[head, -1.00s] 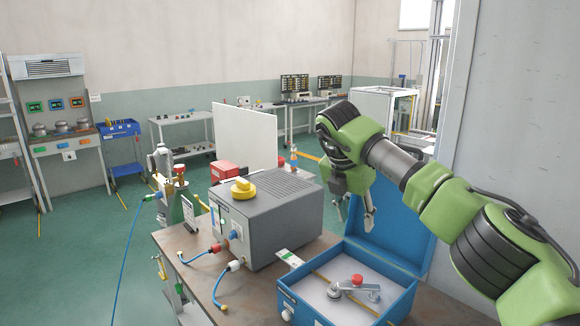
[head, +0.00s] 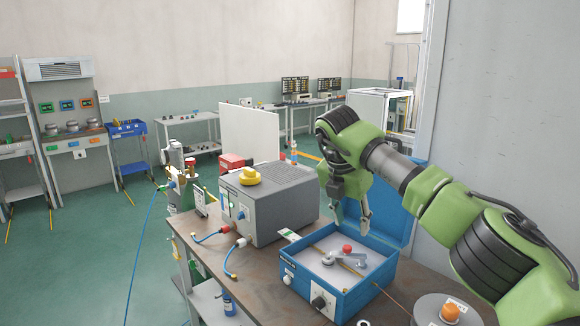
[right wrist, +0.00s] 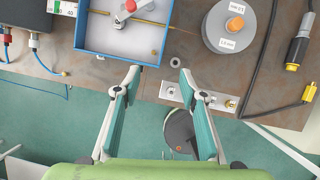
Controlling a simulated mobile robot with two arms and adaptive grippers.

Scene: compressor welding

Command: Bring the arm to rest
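My right arm reaches in from the right of the head view. Its gripper (head: 352,220) points down over the back part of an open blue box (head: 345,302). The right wrist view shows both fingers of this gripper (right wrist: 157,78) spread wide with nothing between them. Below them lie the bench's front edge and the floor. In that view the blue box (right wrist: 84,40) lies beyond the fingertips. My left arm and gripper are in neither view.
A grey welding unit (head: 285,212) with a yellow knob stands on the brown bench (head: 255,290), left of the box. A grey cylinder with an orange top (head: 449,312) stands at the front right. Green floor (head: 95,260) is open on the left.

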